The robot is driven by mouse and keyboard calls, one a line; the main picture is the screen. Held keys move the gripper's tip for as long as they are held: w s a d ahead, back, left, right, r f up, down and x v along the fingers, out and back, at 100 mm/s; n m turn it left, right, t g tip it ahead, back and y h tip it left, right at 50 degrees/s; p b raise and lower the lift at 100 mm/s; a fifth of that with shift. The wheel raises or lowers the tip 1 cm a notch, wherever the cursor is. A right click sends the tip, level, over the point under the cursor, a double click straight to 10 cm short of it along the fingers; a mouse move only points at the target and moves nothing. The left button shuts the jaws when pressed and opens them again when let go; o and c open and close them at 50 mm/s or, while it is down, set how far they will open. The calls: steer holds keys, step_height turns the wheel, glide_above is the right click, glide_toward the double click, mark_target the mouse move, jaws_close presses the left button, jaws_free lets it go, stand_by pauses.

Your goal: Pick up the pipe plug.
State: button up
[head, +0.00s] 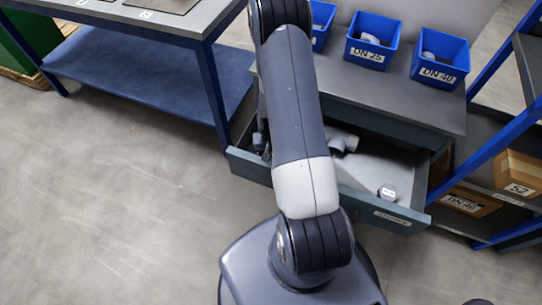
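A small light-grey piece with a darker edge (388,192), which looks like the pipe plug, lies in the open drawer (400,222) near its front right. Nothing touches it in this view. My gripper cannot be made out; my arm rises through the middle of the head view and covers part of the drawer. Whether the gripper is behind the arm or out of frame, I cannot tell.
Grey pipe fittings (343,141) lie further back in the drawer, with dark shapes (262,140) at its left. Blue bins (441,58) labelled DN 25 and DN 40 stand on the counter above. A shelf with cardboard boxes (470,201) is at right.

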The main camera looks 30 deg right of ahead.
steer(key=c, duration=0.7)
steer(key=shift+c, duration=0.2)
steer(key=shift+r, duration=0.1)
